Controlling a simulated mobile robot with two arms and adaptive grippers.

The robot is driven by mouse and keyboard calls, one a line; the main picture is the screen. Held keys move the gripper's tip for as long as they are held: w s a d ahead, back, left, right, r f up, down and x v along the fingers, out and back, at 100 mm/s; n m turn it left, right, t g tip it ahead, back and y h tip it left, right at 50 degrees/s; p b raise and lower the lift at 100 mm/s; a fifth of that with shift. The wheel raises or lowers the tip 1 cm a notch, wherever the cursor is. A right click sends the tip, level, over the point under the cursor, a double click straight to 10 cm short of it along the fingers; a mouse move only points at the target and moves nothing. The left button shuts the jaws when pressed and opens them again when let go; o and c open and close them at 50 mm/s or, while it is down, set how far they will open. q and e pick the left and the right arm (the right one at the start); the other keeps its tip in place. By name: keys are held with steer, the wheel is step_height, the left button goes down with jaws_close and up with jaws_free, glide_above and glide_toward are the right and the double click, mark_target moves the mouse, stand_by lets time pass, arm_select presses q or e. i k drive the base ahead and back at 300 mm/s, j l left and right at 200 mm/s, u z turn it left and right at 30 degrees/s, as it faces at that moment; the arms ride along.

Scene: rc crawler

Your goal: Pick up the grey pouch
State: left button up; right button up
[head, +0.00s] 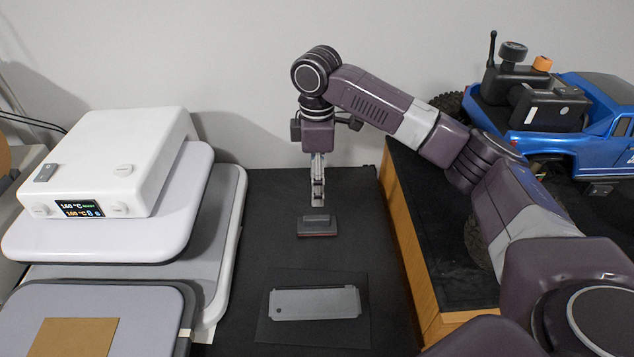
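A flat grey rectangular piece (315,302) with a small dark hole at its left end lies on a thin black sheet on the dark table; I take it to be the grey pouch. My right gripper (317,203) points straight down farther back. It is beyond the grey piece and just above or behind a small dark grey block (317,227) with a handle-like top and a reddish lower edge. Its fingers look close together from this angle, and I cannot tell if they are open. I cannot tell if they touch the block. My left gripper is out of view.
A white heat press (120,160) with a lit display stands at the left. A brown square (70,337) lies on its front plate. A wooden-sided raised black platform (410,240) is at the right, with a blue toy truck (590,130). The dark table between is mostly clear.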

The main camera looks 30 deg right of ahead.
mark_target(326, 302)
steer(key=k+j, duration=0.5)
steer(key=k, duration=0.15)
steer(key=k+j, duration=0.45)
steer(key=k, duration=0.25)
